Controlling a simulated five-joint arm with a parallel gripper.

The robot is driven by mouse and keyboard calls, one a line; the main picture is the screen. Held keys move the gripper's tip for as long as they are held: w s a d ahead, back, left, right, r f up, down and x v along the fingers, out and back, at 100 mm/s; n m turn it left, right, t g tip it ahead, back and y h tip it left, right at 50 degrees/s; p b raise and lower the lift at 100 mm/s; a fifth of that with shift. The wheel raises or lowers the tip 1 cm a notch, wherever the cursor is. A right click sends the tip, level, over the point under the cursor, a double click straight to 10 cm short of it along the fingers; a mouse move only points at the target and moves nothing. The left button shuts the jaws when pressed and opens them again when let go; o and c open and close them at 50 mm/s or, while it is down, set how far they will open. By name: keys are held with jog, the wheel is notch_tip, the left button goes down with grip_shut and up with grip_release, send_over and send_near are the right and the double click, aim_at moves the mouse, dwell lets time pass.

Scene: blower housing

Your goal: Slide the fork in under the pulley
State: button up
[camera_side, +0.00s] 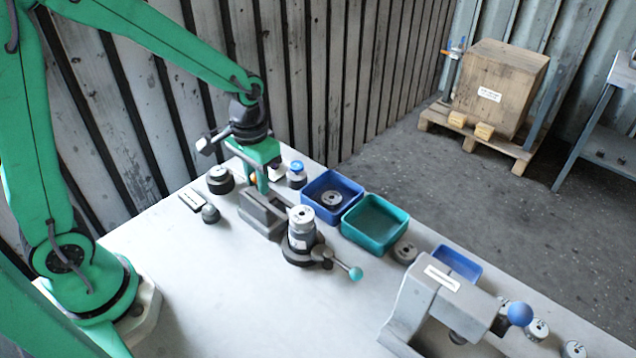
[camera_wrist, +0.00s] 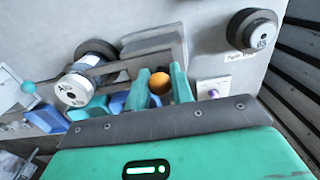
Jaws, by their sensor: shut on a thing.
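The pulley (camera_side: 301,216) is a pale, labelled disc on top of a grey cylinder in a dark clamp base (camera_side: 298,252). It also shows at the left of the wrist view (camera_wrist: 76,91). My gripper (camera_side: 262,186) is left of and behind the pulley, above a grey block (camera_side: 258,213). In the wrist view, my gripper's teal fingers (camera_wrist: 160,80) are closed around the orange-knobbed fork (camera_wrist: 160,83). A grey bar (camera_wrist: 122,65), apparently the fork's prong, runs towards the pulley's edge. Its end is partly hidden; I cannot tell how far under the disc it reaches.
A teal-knobbed lever (camera_side: 354,273) sticks out from the clamp base. A blue bin (camera_side: 330,178) holding a ring and an empty green bin (camera_side: 375,225) stand behind. A grey press with a blue ball (camera_side: 430,300) is at front right. The front-left table is clear.

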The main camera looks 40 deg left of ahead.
aim_at(270, 197)
jog(key=shift+d, duration=1)
dwell(0.4)
jog(key=shift+d, duration=1.15)
dwell(0.6)
jog(key=o, duration=0.6)
jog(key=shift+c, duration=0.2)
